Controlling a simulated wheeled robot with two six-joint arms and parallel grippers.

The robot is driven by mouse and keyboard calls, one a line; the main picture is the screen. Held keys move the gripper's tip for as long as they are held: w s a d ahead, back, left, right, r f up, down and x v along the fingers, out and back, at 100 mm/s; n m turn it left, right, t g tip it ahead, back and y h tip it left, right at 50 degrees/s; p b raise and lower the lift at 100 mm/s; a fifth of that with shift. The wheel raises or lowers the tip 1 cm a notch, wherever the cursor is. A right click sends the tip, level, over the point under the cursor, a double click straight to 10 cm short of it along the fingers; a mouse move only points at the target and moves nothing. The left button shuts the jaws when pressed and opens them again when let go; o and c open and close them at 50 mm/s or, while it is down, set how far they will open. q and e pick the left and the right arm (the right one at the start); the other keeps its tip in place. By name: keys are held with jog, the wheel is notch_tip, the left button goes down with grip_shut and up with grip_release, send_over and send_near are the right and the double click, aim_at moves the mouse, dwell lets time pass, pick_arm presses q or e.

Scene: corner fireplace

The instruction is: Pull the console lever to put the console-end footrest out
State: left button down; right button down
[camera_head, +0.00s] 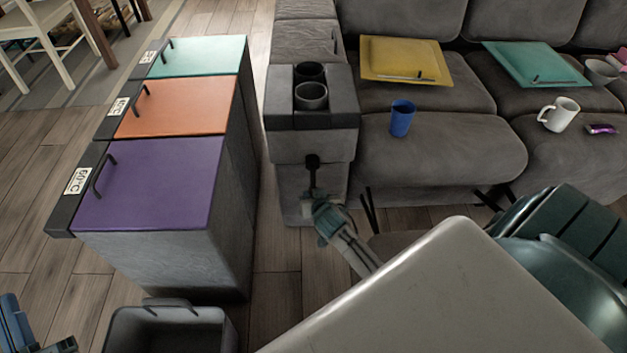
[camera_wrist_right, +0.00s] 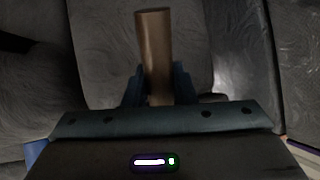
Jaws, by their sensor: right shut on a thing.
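The console lever has a dark round base (camera_head: 313,161) on the front of the grey console (camera_head: 312,142). Its short shaft runs down to my right gripper (camera_head: 323,207), which is shut on it. In the right wrist view the lever handle is a brown cylinder (camera_wrist_right: 154,45), gripped at its near end between the dark fingers of the right gripper (camera_wrist_right: 158,88). The console-end seat's front cushion (camera_head: 440,150) has dark struts (camera_head: 369,210) below it. My arm hides part of the area underneath. My left gripper (camera_head: 62,346) is only partly in view at the bottom left.
A blue cup (camera_head: 402,118) stands on the console-end cushion. A chest with purple (camera_head: 150,182), orange and teal lids stands left; a grey bin (camera_head: 168,328) is in front.

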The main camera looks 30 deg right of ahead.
dwell(0.3)
jog(key=c, duration=1.2)
grip_release()
jog(key=shift+c, duration=0.2)
jog(key=shift+s+r, duration=0.1)
jog(key=shift+s, duration=0.05)
pick_arm(q)
notch_tip(320, 180, down, 13)
jog(key=s+g+p, duration=0.2)
jog(key=g, duration=0.6)
jog(key=shift+d+n, duration=0.4)
pick_arm(e)
jog(key=v, duration=1)
jog(key=shift+s, duration=0.2)
jog(key=shift+a+r, duration=0.1)
